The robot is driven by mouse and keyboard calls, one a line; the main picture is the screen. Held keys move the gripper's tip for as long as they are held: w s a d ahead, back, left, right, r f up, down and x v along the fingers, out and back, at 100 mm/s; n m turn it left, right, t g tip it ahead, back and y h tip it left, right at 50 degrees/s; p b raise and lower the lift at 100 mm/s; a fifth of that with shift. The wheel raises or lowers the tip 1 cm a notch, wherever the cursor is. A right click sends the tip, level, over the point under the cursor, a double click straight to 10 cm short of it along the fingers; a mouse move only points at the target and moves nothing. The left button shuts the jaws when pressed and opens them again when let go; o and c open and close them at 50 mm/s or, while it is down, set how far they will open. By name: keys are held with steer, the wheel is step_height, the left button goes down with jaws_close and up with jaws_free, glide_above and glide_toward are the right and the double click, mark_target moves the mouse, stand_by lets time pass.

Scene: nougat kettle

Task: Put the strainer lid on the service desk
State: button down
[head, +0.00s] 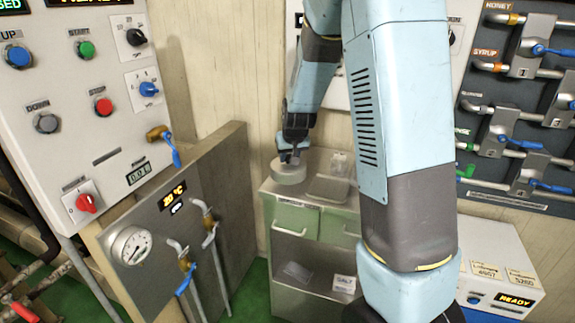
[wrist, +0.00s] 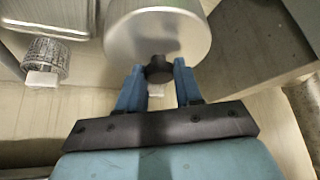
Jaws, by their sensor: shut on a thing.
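The strainer lid (head: 288,174) is a round, pale metal disc with a thick rim and a dark knob. It is at the left end of the top of the service desk (head: 268,187), a grey cabinet with green drawer fronts. I cannot tell whether it touches the desk top. In the wrist view the lid (wrist: 158,33) fills the top middle. My gripper (head: 292,154) is above the lid, and its blue fingers (wrist: 159,74) are shut on the dark knob (wrist: 160,69).
A grey tray (head: 328,189) and a small wire basket (head: 340,163) with a white tag stand on the desk, right of the lid. A steel panel with gauge and taps (head: 190,215) rises close on the left. My arm hides the desk's right side.

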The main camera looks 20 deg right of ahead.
mark_target(288, 166)
steer(key=shift+w+f, duration=0.2)
steer(key=shift+f, duration=1.55)
steer(key=shift+f, duration=0.1)
steer(key=c, duration=0.8)
jaws_free()
steer(key=shift+o, duration=0.2)
